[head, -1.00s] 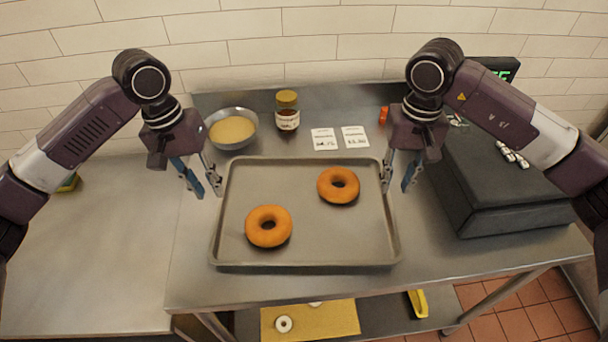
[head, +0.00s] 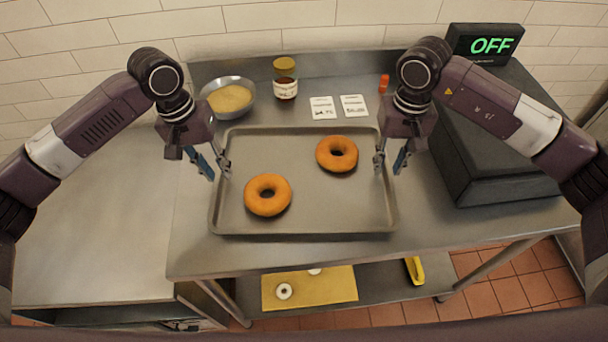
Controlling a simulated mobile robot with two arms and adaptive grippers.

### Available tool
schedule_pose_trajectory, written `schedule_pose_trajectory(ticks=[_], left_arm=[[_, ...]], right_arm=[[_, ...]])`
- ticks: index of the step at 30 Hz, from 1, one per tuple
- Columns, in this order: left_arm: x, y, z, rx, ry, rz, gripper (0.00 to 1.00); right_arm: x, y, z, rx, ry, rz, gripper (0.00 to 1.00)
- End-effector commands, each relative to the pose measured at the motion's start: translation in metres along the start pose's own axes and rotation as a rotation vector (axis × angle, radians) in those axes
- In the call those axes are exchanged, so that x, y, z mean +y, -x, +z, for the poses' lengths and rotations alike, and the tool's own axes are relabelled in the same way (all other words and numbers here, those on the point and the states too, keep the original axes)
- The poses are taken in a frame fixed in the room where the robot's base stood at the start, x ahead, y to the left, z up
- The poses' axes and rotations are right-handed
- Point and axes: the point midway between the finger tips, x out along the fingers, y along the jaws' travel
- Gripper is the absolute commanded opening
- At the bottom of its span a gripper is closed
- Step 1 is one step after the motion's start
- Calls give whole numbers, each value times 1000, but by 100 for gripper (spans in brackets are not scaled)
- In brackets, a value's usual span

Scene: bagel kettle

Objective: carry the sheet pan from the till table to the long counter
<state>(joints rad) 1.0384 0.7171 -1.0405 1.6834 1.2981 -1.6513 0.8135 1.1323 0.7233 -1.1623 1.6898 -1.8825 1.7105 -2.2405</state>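The grey sheet pan (head: 310,215) lies on the steel table (head: 420,235) with two brown bagels on it, one front left (head: 267,205) and one back right (head: 350,160). My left gripper (head: 215,170) is at the pan's left rim, its fingers apart, one inside the rim and one outside. My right gripper (head: 390,165) is at the pan's right rim, its fingers also apart on either side of it. I cannot tell if any finger touches the rim.
Behind the pan are a bowl (head: 228,108), a jar (head: 285,88) and two cards (head: 323,108). A dark till (head: 505,160) with an "OFF" display (head: 490,46) stands right. A lower shelf holds a yellow board (head: 335,287). The left counter (head: 90,235) has bare room.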

Motion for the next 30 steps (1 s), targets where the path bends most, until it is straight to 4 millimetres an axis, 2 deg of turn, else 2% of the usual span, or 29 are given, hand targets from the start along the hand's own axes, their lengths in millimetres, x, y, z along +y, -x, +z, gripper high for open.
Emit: schedule_pose_trajectory(ticks=[5,14,21,30], left_arm=[[0,-13,0,-1,0,0,22],[0,-15,0,0,0,0,22],[0,-15,0,0,0,1,0],[4,-14,0,1,-4,8,0]], right_arm=[[0,-13,0,0,0,-1,24],[0,-15,0,1,0,0,24],[-1,-14,0,1,1,-2,0],[-4,-14,0,2,4,-9,0]])
